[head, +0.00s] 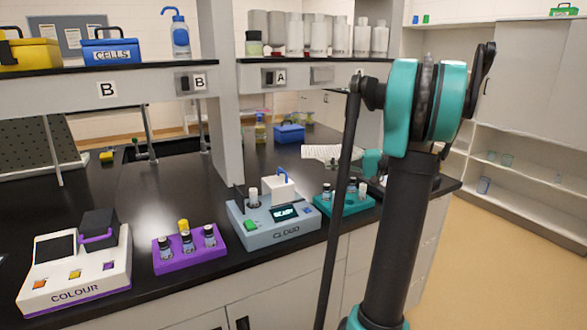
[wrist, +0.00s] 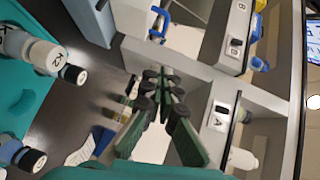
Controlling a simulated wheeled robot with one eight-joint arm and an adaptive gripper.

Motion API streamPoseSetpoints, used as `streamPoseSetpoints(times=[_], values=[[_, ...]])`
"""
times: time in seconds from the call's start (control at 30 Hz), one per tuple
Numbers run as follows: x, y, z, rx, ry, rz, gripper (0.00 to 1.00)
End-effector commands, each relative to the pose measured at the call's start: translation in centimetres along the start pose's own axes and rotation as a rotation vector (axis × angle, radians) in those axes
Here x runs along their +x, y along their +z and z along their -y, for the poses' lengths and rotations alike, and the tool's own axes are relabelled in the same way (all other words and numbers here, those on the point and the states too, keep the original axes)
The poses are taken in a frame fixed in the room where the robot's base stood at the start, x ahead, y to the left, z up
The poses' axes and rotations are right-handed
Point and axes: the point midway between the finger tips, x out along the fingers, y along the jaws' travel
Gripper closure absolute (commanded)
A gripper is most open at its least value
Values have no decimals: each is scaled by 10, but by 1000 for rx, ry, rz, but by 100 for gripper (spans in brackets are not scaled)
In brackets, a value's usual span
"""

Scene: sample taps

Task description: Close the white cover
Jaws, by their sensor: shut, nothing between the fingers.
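The white cover (head: 278,187), with a blue handle, sits raised at the back of the grey-blue CLOUD device (head: 275,222). In the head view my arm hides most of the gripper, which is to the right of the device.
A teal rack (head: 332,208) with vials stands right of the device; its vials (wrist: 45,57) show close in the wrist view. A purple vial rack (head: 170,262) and the COLOUR device (head: 75,290) stand left. A shelf post (head: 219,90) rises behind. A blue box (head: 289,133) lies farther back.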

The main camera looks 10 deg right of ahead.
Motion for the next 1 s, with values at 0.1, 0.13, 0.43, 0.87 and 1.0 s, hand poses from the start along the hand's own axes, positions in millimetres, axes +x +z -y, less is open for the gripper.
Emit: streamPoseSetpoints(times=[0.1,0.13,0.43,0.87,1.0], values=[[6,-1,2,-2,-9,1,100],[10,-1,2,-2,-8,3,100],[65,0,2,-2,-7,5,100],[122,22,2,-1,-6,2,100],[126,27,2,-1,-6,1,100]])
